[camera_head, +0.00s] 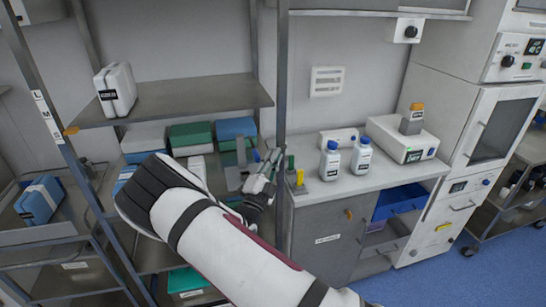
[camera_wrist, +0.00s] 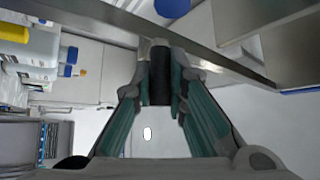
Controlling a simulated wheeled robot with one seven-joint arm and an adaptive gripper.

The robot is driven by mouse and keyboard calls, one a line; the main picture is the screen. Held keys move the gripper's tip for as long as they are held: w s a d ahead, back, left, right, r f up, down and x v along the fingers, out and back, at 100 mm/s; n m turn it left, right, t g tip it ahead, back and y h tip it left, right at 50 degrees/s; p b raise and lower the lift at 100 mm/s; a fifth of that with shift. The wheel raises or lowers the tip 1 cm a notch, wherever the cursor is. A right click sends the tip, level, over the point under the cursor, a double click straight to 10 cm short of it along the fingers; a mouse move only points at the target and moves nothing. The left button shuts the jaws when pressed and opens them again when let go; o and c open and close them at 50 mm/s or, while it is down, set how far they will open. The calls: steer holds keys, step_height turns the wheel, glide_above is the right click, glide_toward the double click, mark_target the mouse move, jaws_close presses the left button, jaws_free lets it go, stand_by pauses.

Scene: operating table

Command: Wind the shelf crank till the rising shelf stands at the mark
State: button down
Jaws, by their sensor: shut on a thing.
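The shelf (camera_head: 175,99) is a grey board in the left rack, with a white box on it. An orange pointer (camera_head: 72,131) sits at its front left corner. A white strip with dark letters (camera_head: 46,113) runs down the left post beside the pointer; which letter is the mark I cannot tell. My gripper (camera_head: 268,167) is by the rack's right post. In the wrist view my gripper (camera_wrist: 160,88) is shut on a black cylindrical grip (camera_wrist: 160,72), apparently the crank handle. The rest of the crank is mostly hidden.
The right post (camera_head: 282,80) stands close to my gripper. Boxes (camera_head: 190,136) fill the level below the shelf. The counter (camera_head: 330,190) on the right holds two white bottles (camera_head: 330,160) with blue caps and small yellow and green items. Blue floor (camera_head: 440,280) is clear at lower right.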

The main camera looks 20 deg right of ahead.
steer(key=shift+d+f+n+t+y, duration=0.1)
steer(key=shift+f+n+t+y, duration=0.2)
steer(key=shift+n+t, duration=0.55)
steer(key=shift+d+f+n+t+y, duration=0.15)
steer(key=shift+n+t+y, duration=0.35)
steer(key=shift+n, duration=0.6)
steer(key=shift+d+f+n+t+y, duration=0.1)
steer(key=shift+f+n+t+y, duration=0.15)
steer(key=shift+n+t, duration=0.6)
steer(key=shift+n, duration=0.3)
steer(key=c, duration=1.6)
jaws_free()
steer(key=shift+s, duration=0.1)
steer(key=v, duration=1.2)
steer(key=shift+r, duration=0.1)
